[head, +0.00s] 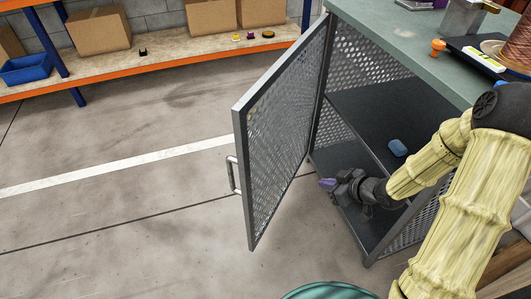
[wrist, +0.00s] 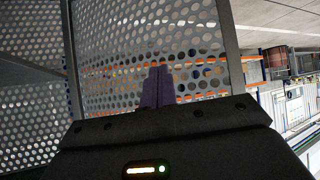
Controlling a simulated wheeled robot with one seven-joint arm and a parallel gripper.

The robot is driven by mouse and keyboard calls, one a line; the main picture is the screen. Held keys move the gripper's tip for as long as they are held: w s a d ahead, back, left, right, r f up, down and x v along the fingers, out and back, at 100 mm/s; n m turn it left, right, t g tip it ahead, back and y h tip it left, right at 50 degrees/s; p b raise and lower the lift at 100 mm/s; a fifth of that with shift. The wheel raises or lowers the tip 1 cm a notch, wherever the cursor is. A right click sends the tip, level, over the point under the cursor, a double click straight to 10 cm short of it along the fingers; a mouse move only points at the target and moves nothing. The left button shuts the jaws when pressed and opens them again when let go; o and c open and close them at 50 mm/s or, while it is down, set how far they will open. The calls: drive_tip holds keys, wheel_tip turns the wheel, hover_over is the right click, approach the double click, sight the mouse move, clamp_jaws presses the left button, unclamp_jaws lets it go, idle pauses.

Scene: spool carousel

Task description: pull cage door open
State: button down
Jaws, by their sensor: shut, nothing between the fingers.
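The cage door (head: 284,130) is a grey perforated metal panel in a dark frame, standing swung wide open from the cabinet on its left side. Its metal handle (head: 233,174) is on the outer face near the free edge. My gripper (head: 327,184) is shut and empty, in the cabinet opening on the inner side of the door. In the wrist view the purple fingers (wrist: 157,88) are together in front of the perforated panel (wrist: 150,40). Whether they touch it I cannot tell. The handle is hidden in the wrist view.
The cabinet's dark shelf (head: 365,115) holds a blue object (head: 397,148). The green worktop (head: 400,45) above carries an orange item (head: 437,46) and a copper spool (head: 518,45). A rack shelf (head: 180,46) with boxes stands at the back. Floor left of the door is clear.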

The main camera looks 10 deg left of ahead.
sight(256, 155)
drive_tip(key=s+a+r+n+g+y+p, duration=0.1)
drive_tip(key=s+a+r+n+y+p, duration=0.1)
drive_tip(key=a+r+y, duration=0.3)
drive_tip(key=s+r+n+y, duration=0.1)
drive_tip(key=y, duration=0.2)
drive_tip(key=shift+s+n+y, duration=0.3)
drive_tip(key=shift+s+y, duration=0.05)
drive_tip(key=shift+y, duration=0.05)
drive_tip(key=shift+a+r, duration=0.1)
drive_tip(key=shift+a, duration=0.1)
drive_tip(key=b+x, duration=0.2)
drive_tip(key=x, duration=1.1)
drive_tip(key=shift+a, duration=0.45)
